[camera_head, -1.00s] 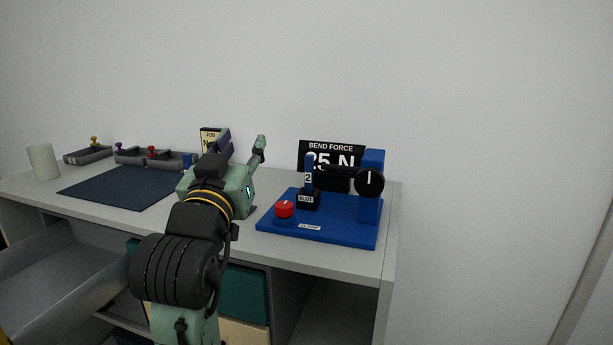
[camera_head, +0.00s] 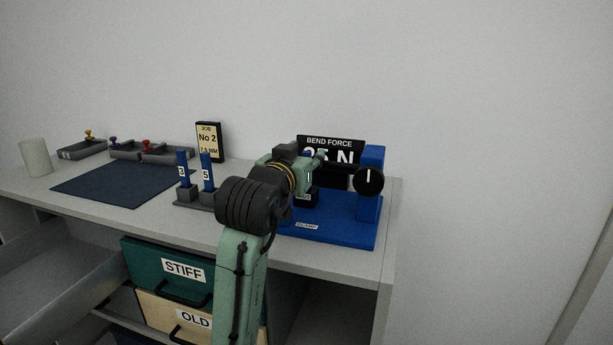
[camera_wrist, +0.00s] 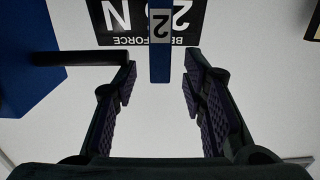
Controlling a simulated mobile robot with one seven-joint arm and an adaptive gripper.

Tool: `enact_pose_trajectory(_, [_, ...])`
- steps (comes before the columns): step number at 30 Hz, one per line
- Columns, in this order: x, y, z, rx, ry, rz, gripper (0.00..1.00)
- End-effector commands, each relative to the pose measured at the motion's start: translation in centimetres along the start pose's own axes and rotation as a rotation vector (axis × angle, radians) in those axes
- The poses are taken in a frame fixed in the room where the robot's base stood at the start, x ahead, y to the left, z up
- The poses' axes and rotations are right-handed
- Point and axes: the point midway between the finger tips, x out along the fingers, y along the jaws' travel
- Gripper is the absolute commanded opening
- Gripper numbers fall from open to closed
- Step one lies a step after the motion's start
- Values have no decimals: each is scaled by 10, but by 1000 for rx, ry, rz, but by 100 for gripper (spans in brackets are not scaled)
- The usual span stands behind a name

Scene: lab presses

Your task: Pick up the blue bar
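A blue bar with a "2" label (camera_wrist: 159,58) stands in the blue bend press (camera_head: 345,232); in the head view my arm hides it. My gripper (camera_wrist: 160,84) is open in the wrist view. The bar's free end shows between the two fingertips with gaps on both sides, and neither finger visibly touches it. In the head view my gripper (camera_head: 320,160) is at the press, in front of the "BEND FORCE" sign (camera_head: 331,143). Two more blue bars, labelled 3 (camera_head: 183,168) and 5 (camera_head: 206,170), stand in a grey rack (camera_head: 186,204) to the left.
The press's black knob (camera_head: 369,181) and blue column (camera_head: 372,210) stand right of my gripper. A black arm of the press (camera_wrist: 95,58) runs close to one finger in the wrist view.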

Motion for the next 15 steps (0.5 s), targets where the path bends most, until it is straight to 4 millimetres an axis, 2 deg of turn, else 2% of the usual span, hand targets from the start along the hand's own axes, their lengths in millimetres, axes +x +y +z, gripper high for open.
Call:
enact_pose_trajectory(4, [12, 0, 0, 1, 0, -1, 38])
enact_pose_trajectory(11, [13, 0, 0, 1, 1, -1, 38])
enact_pose_trajectory(15, [13, 0, 0, 1, 1, -1, 29])
